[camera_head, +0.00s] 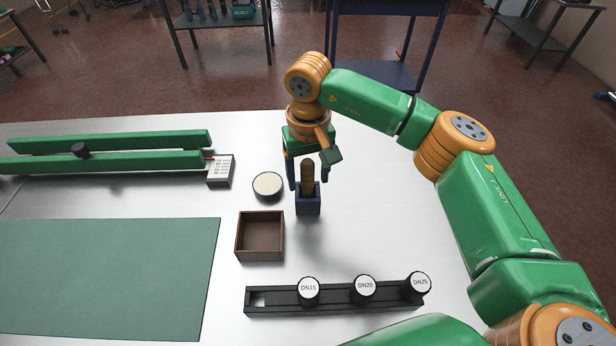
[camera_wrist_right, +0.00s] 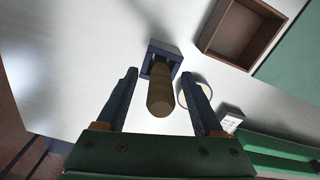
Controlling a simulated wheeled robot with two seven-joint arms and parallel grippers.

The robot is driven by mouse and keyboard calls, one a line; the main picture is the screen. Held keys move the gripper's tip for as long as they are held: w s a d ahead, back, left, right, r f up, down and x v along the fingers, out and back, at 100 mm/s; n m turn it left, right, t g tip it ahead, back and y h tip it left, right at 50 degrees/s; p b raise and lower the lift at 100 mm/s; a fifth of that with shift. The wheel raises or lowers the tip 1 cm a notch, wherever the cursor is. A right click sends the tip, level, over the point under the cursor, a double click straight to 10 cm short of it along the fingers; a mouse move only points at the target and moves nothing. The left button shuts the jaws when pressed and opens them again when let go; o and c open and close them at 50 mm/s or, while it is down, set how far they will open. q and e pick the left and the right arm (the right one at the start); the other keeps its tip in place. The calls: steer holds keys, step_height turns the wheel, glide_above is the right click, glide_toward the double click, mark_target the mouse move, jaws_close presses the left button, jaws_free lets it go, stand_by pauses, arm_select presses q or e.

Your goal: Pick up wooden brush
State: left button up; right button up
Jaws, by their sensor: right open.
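The wooden brush (camera_head: 307,177) stands upright in a small dark blue holder (camera_head: 308,204), with its brown handle sticking up. Its bristle end is hidden inside the holder. My right gripper (camera_head: 308,180) is open, its fingers pointing down on either side of the brush handle. In the right wrist view the handle (camera_wrist_right: 161,92) lies between the two spread fingers (camera_wrist_right: 163,82), with gaps on both sides. The holder (camera_wrist_right: 163,52) shows beyond it. My left gripper is not in view.
A round white-topped container (camera_head: 267,185) stands left of the holder, and an open brown box (camera_head: 259,237) is in front. A black rack (camera_head: 340,302) with labelled caps lies nearer. Green rails (camera_head: 120,150) and a green mat (camera_head: 100,275) occupy the left. The table's right side is mostly bare.

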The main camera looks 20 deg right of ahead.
steer(key=shift+w+f, duration=0.25)
steer(key=shift+s, duration=0.1)
jaws_close()
steer(key=shift+r, duration=0.1)
step_height(320, 180, up, 10)
steer(key=shift+b, duration=0.65)
